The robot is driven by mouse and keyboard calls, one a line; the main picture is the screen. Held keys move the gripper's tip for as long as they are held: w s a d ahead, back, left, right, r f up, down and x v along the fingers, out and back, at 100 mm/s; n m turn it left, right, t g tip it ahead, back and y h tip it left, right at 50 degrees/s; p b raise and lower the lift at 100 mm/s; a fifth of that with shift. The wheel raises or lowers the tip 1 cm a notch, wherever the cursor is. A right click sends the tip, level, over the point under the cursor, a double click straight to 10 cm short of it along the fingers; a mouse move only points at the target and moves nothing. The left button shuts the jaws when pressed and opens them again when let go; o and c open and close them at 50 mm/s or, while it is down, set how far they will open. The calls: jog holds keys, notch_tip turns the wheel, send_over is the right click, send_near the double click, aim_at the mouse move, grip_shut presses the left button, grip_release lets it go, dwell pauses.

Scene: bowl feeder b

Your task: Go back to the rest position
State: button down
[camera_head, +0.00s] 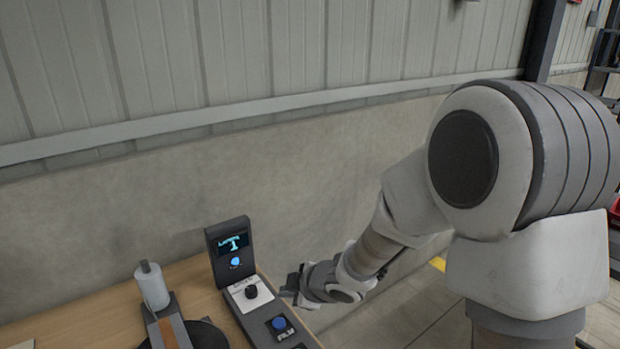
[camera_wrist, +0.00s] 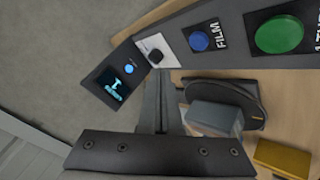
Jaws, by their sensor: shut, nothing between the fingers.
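The panel (camera_head: 229,271) has an upright display (camera_head: 233,243) with a lit blue picture.
A wooden table (camera_head: 100,310) carries the panel, a white bottle-like cylinder (camera_head: 152,286) and a dark round device (camera_head: 205,335). The wrist view shows a blue button (camera_wrist: 198,41), a green button (camera_wrist: 279,34), a grey block (camera_wrist: 214,117) and a yellow block (camera_wrist: 283,157). A concrete wall (camera_head: 130,215) stands behind.

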jog(key=s+d+r+m+t+h+p, duration=0.3)
jog(key=d+r+m+h, duration=0.5)
jog(key=d+r, duration=0.8)
jog(key=s+d+r+m+g, duration=0.2)
jog(key=s+m, duration=0.3)
jog(key=s, duration=0.5)
jog(key=s+d+r+m+g+y, duration=0.1)
jog(key=s+m, duration=0.4)
jog(key=s, duration=0.5)
notch_tip(320, 180, up, 2)
jog(key=shift+d+r+g+y+p, duration=0.15)
jog(key=shift+d+g+y+p, duration=0.2)
jog(key=shift+d, duration=0.5)
